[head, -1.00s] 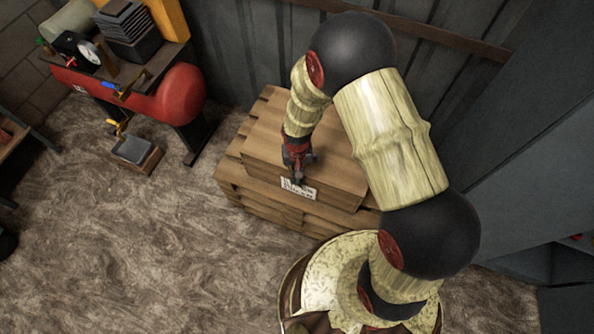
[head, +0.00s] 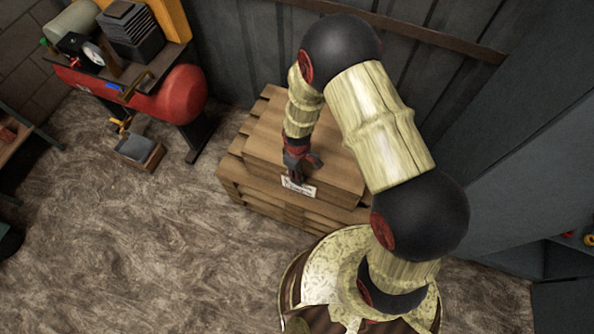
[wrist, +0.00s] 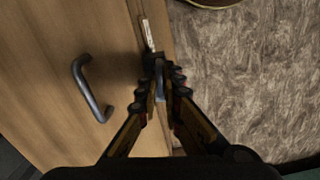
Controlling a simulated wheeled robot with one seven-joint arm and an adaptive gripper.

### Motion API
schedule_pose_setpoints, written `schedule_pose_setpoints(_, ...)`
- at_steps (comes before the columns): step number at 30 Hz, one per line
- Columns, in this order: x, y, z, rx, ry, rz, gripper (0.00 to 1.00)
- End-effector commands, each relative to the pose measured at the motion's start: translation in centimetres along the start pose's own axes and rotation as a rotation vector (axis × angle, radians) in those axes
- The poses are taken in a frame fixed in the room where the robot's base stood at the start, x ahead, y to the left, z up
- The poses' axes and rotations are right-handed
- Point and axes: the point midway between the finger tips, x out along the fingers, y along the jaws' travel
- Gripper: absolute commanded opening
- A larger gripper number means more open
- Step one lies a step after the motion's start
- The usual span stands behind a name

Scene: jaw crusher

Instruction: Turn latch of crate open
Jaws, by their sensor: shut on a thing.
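The wooden crate (head: 335,180) stands in the middle of the head view, with a white label (head: 299,187) on its near side. It also shows in the wrist view (wrist: 60,35), where a dark curved handle (wrist: 88,92) sits on its lid. The latch (wrist: 159,68) is a small dark piece at the crate's edge, below the label's end in the wrist view. My gripper (wrist: 160,88) is shut on the latch, with one finger on each side. In the head view my gripper (head: 297,175) is at the crate's near top edge. The fingers hide part of the latch.
The crate rests on a wooden pallet-like stack (head: 240,190) against the dark wall. A red tank bench (head: 180,95) and a small box (head: 140,152) stand at left. A grey cabinet (head: 520,150) is at right. The floor at left front is clear.

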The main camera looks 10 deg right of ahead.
Motion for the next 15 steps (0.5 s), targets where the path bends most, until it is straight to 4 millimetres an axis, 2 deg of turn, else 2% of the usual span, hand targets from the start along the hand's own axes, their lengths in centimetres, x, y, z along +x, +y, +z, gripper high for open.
schedule_pose_setpoints(6, -0.05, 0.03, -0.03, -0.115, 0.000, 0.000, 0.00)
schedule_pose_setpoints(15, -0.02, 0.04, -0.05, -0.184, 0.001, 0.001, 0.00)
